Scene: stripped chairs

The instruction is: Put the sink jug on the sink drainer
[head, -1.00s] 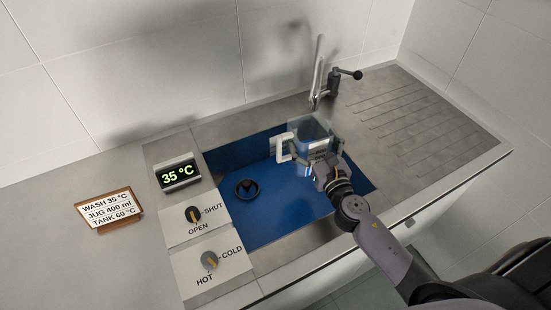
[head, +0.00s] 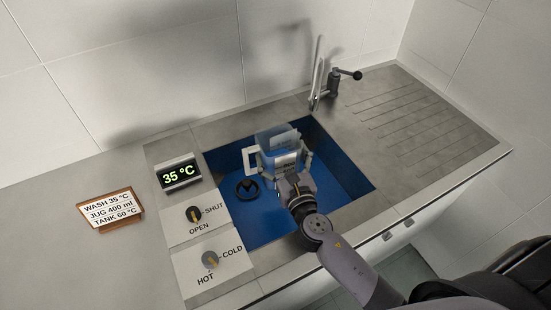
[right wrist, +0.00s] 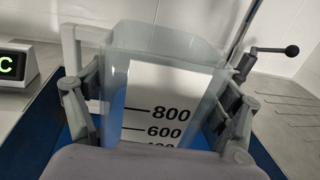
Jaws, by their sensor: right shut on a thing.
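The sink jug (head: 279,144) is a clear jug with a white handle on its left side and a white scale label. My right gripper (head: 285,167) is shut on the jug and holds it over the blue sink basin (head: 343,172). In the right wrist view the jug (right wrist: 118,95) stands between the two fingers of my right gripper (right wrist: 160,115), with 800 and 600 marks on its label. The height of its base above the basin floor is hard to tell. The sink drainer (head: 415,115), a grooved grey surface right of the basin, is bare. My left gripper is not in view.
A tap (head: 321,80) with a black-knobbed lever stands behind the basin. A black drain fitting (head: 246,189) lies on the basin floor.

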